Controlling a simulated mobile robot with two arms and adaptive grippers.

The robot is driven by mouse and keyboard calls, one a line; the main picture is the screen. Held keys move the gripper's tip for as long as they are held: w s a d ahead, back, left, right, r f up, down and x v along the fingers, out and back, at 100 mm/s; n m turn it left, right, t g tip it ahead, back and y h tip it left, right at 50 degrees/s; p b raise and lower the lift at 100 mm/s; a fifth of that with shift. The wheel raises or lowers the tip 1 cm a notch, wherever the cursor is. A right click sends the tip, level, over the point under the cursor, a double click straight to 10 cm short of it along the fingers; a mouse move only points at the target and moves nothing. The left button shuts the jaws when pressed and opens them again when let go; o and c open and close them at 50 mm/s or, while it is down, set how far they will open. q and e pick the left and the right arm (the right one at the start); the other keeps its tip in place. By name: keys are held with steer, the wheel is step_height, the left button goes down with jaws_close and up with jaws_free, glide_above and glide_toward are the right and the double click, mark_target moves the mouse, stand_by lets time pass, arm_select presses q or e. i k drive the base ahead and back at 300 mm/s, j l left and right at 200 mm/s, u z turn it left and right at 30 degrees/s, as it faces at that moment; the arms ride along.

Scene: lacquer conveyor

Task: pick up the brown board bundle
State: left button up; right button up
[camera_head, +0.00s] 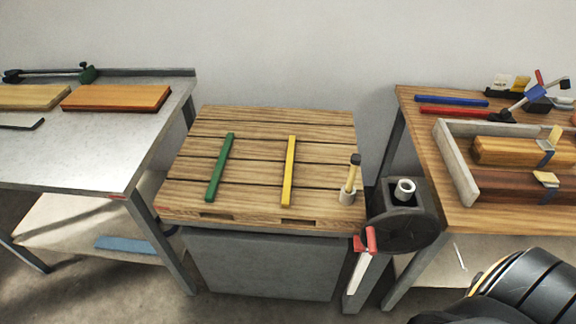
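A dark brown board bundle (500,186) lies in the front of an open wooden tray (455,165) on the right table. A dark strap with a pale tag crosses it near its right part. A lighter, honey-coloured bundle (495,151) lies right behind it in the same tray, with a similar strap and tag. The right ends of both bundles are near or past the picture's edge. Neither of my grippers is in view. A black rounded arm part, probably mine, shows at the lower right.
The right table (440,207) also holds blue and red bars (450,100) and a small clamp-like tool. A slatted pallet (255,175) in the middle bears a green and a yellow strip. A dark round holder (400,225) stands between them. A metal bench (90,150) with boards is left.

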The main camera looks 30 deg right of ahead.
mark_target(514, 187)
steer(key=z, duration=2.5)
